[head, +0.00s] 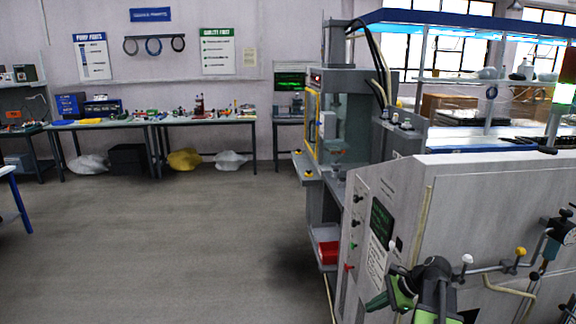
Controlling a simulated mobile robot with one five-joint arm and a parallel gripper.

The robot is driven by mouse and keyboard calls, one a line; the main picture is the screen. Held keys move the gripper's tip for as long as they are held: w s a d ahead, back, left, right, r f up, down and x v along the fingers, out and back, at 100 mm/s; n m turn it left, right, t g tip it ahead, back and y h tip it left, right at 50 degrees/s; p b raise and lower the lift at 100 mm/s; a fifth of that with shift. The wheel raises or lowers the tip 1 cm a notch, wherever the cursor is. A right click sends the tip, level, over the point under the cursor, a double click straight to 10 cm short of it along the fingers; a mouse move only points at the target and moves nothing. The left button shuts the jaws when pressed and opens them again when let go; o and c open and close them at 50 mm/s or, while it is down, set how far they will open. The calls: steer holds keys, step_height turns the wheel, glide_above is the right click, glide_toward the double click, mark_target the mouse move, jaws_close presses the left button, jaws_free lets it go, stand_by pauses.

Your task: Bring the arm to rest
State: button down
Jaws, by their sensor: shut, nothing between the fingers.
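My gripper (385,298) shows low in the head view, right of the middle, as green and black parts at the end of my arm. It is shut and empty. It is seen in front of the lower side of a large grey machine panel (480,200). Its fingertips are small and partly covered by my own arm parts. I cannot tell whether it touches the panel. The rest of my arm runs off the bottom edge.
The grey panel has pipes, knobs and a gauge (565,229) near my arm. A press-like station (345,130) stands behind it, with a red bin (328,252) low down. Workbenches (200,119) line the back wall. The floor (180,240) at left is clear.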

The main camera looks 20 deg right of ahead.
steer(key=a+f+n+g+h, duration=0.2)
steer(key=a+n, duration=0.8)
steer(key=a, duration=0.6)
steer(key=w+a+f+n+g+h, duration=0.1)
steer(key=a+f+n+g+h, duration=0.2)
steer(key=a+n, duration=0.8)
steer(key=a, duration=0.5)
steer(key=shift+w+h, duration=0.2)
steer(key=shift+h, duration=0.1)
steer(key=shift+d, duration=0.1)
